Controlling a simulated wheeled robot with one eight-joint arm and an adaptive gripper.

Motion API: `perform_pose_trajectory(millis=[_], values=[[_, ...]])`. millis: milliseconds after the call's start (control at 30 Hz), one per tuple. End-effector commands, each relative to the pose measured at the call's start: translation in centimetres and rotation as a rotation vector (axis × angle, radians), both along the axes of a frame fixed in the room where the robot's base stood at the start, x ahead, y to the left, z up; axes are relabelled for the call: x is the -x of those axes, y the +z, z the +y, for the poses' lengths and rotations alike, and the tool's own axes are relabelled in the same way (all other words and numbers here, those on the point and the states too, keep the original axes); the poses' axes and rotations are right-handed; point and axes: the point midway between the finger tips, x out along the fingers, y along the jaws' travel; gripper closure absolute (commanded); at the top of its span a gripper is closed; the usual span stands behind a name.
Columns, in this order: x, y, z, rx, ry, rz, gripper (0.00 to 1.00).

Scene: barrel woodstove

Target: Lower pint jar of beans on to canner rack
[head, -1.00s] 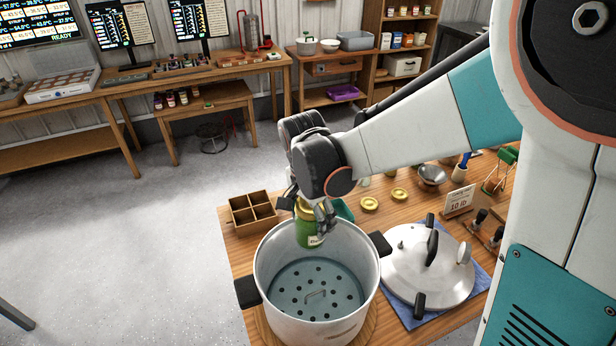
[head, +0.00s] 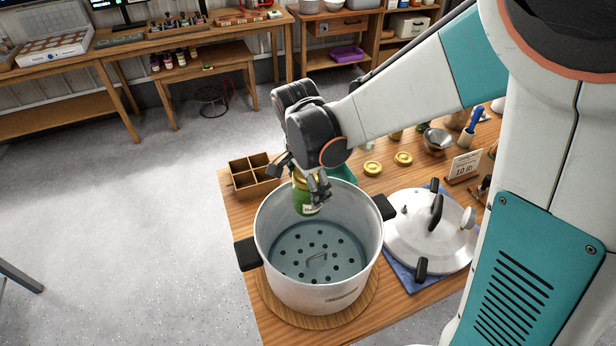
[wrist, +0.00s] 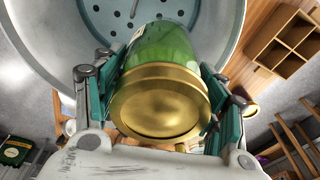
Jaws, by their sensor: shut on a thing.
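My gripper (head: 312,188) is shut on the pint jar of beans (head: 305,199), a green jar with a gold lid. In the wrist view the jar (wrist: 165,55) sits between the two teal finger pads of my gripper (wrist: 160,95), lid toward the camera. The jar is upright or nearly so, over the back part of the open canner (head: 338,296). Its lower part appears at or just inside the back rim; its exact height is hard to tell. The perforated canner rack (head: 300,265) with a wire handle lies in the bottom, with no jar on it.
The canner stands on a round wooden board (head: 372,290), with black handles at both sides. Its lid (head: 410,240) lies on a blue cloth (head: 398,272) to the right. A wooden divided box (head: 240,182) is behind left. Gold lids (head: 373,168) lie behind.

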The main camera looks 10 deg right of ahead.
Motion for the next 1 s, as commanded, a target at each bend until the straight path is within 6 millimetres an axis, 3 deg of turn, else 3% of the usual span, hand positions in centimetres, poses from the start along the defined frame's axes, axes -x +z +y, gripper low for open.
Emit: perform_pose_trajectory(millis=[1000], values=[[0.0, -10.5, 0.0, 0.0, 0.0, 0.0, 0.73]])
